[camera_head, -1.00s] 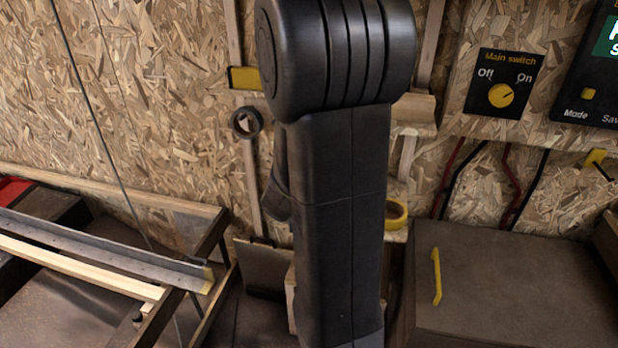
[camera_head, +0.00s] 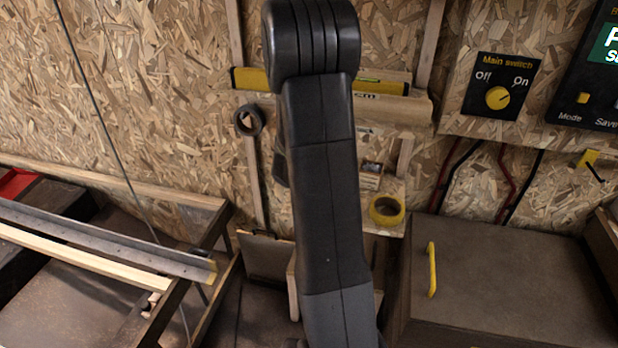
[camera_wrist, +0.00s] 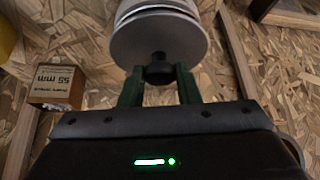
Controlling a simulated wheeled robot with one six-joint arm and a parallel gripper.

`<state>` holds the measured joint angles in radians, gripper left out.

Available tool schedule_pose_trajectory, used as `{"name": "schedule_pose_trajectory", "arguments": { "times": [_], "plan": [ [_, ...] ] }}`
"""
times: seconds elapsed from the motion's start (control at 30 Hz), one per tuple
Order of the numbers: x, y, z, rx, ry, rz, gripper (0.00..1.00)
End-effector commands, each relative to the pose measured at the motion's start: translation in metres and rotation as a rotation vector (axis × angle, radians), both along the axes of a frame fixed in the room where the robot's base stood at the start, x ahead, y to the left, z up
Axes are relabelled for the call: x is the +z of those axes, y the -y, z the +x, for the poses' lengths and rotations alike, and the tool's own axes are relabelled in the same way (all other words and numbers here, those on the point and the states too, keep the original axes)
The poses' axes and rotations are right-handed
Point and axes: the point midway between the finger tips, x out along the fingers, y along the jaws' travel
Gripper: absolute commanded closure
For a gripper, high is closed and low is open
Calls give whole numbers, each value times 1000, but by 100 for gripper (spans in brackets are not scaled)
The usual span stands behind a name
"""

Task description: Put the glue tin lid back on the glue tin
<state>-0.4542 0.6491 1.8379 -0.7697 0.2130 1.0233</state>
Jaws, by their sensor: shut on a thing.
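In the wrist view, my gripper (camera_wrist: 159,85) has its green fingers closed on a small black knob. The knob sits at the middle of a round grey disc, the glue tin lid (camera_wrist: 158,45). Just beyond the lid is a pale, ringed round body, probably the glue tin (camera_wrist: 152,8), cut off by the top edge of the view. I cannot tell whether the lid touches it or is apart from it. In the head view my own arm hides my gripper, the lid and the tin.
A small cardboard box marked 55 mm (camera_wrist: 57,88) is at the left in the wrist view. In the head view, a yellow tape roll (camera_head: 387,210) lies right of my arm, below a wooden ledge with a yellow level (camera_head: 250,79). A brown box (camera_head: 500,285) stands front right.

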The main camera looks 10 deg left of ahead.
Motion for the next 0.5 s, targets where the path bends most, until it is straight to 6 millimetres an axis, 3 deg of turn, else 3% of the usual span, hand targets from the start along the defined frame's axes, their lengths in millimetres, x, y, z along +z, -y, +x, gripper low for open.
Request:
{"name": "schedule_pose_trajectory", "arguments": {
  "times": [0.5],
  "plan": [
    [-8,0,0,0,1,0,93]
  ]
}}
